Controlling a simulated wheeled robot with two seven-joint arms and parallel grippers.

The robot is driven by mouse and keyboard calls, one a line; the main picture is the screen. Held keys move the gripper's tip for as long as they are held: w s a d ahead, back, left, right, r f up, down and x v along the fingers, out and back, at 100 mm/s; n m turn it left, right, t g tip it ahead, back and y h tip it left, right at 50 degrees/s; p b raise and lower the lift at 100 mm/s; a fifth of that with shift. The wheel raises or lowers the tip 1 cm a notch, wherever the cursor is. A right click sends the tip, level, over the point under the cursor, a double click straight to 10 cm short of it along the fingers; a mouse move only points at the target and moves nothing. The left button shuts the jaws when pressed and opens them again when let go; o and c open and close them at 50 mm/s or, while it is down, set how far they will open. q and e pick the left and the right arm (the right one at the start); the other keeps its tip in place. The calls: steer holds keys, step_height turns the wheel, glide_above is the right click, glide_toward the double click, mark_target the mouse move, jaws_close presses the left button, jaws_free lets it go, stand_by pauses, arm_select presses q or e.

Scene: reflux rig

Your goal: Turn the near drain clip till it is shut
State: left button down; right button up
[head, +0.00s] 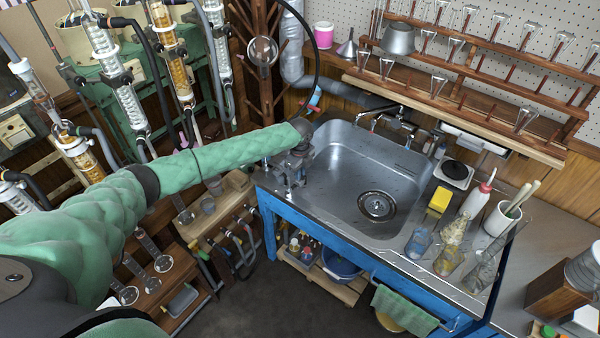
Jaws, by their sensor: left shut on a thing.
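My left gripper (291,184) is at the left rim of the steel sink (345,165), pointing down, at the end of my green-sleeved arm. It is shut on a small fitting at that rim, which I take to be the near drain clip. The fingers and wrist hide most of this fitting, so its turn angle cannot be made out. Small metal parts show around the fingertips. My right gripper is not in view.
The blue sink bench (320,258) holds a yellow sponge (440,199), a wash bottle (478,198) and flasks (444,262) on the right. A low wooden bench (205,228) with hoses stands left of it. Glass condensers (115,85) rise at the left.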

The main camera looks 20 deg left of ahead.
arm_select(q)
steer(key=c, duration=1.5)
jaws_free()
steer(key=shift+o, duration=0.2)
steer(key=shift+r, duration=0.3)
steer(key=shift+r+b, duration=0.4)
steer(key=shift+b, duration=0.05)
step_height(320, 180, up, 5)
steer(key=shift+r+b, duration=0.2)
steer(key=shift+b, duration=0.8)
steer(key=shift+r, duration=0.5)
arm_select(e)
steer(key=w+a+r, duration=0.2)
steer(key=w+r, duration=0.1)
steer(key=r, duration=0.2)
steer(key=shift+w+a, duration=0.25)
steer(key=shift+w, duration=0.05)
